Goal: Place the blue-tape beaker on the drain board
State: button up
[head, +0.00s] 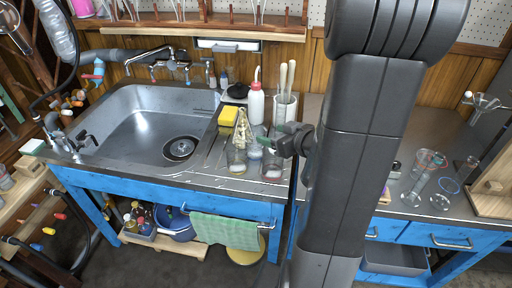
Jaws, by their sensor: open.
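Several small glass beakers stand close together on the right part of the ribbed drain board (208,154), beside the sink. The left one (237,161) has a yellowish bottom, the middle one (254,151) looks bluish, and the right one (271,169) is reddish. A blue band circles clear glassware (449,186) on the right bench. I cannot tell which of these is the blue-tape beaker. My gripper (276,146) is open, just above and right of the beaker group; its fingertips partly cover that spot, and contact cannot be judged.
The steel sink (130,130) is empty. A yellow sponge (228,116), a white wash bottle (256,103) and a utensil holder (286,108) stand behind the beakers. Glassware with a red band (425,165) is on the right bench. My arm hides the bench's middle.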

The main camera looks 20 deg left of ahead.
aim_at(250, 129)
jog(key=b+x, duration=0.1)
jog(key=x, duration=0.5)
jog(key=shift+a+f+b, duration=0.2)
jog(key=shift+f+b, duration=0.2)
jog(key=shift+f, duration=0.1)
jog(key=shift+w+a+f, duration=0.1)
jog(key=shift+w+a, duration=0.05)
jog(key=shift+a, duration=0.15)
jog(key=c, duration=1.1)
jog(key=shift+r, duration=0.25)
